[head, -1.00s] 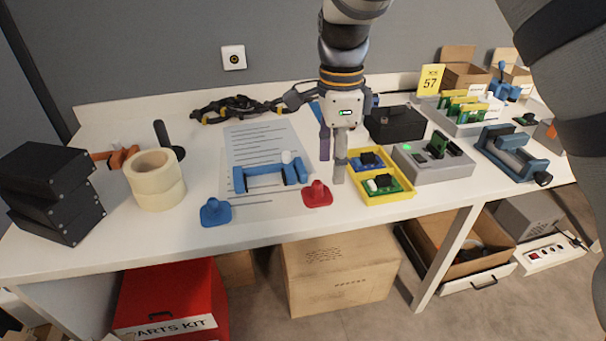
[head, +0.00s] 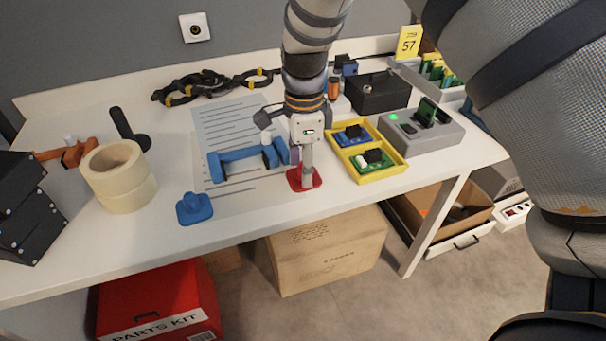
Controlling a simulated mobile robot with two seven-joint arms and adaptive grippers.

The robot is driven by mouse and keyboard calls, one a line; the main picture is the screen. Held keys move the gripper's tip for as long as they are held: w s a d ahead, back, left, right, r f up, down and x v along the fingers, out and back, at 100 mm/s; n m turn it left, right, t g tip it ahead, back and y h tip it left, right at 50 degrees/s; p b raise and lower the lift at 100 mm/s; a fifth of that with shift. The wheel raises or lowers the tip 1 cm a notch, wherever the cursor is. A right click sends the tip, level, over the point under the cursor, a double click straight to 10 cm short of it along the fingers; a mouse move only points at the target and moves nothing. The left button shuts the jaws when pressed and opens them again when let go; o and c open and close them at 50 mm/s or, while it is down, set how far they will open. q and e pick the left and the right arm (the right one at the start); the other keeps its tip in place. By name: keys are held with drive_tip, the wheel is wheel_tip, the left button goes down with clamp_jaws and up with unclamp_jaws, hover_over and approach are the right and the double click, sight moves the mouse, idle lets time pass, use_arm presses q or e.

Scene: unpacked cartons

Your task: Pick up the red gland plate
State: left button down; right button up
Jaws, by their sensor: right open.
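The red gland plate (head: 293,179) lies on the white table near its front edge, in the middle of the head view. My right gripper (head: 307,178) points down over it, with its fingertips at the plate and hiding its middle part. The gripper is open; I cannot tell whether the fingers touch the plate. My left gripper is not in view.
A blue plate of like shape (head: 194,209) lies to the left. A blue handle-like part (head: 235,160) sits on the printed sheet (head: 222,118) behind. A yellow tray (head: 375,175) with circuit boards stands close on the right, beside a grey device (head: 440,140).

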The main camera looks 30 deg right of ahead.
drive_tip(key=shift+r, duration=0.1)
clamp_jaws()
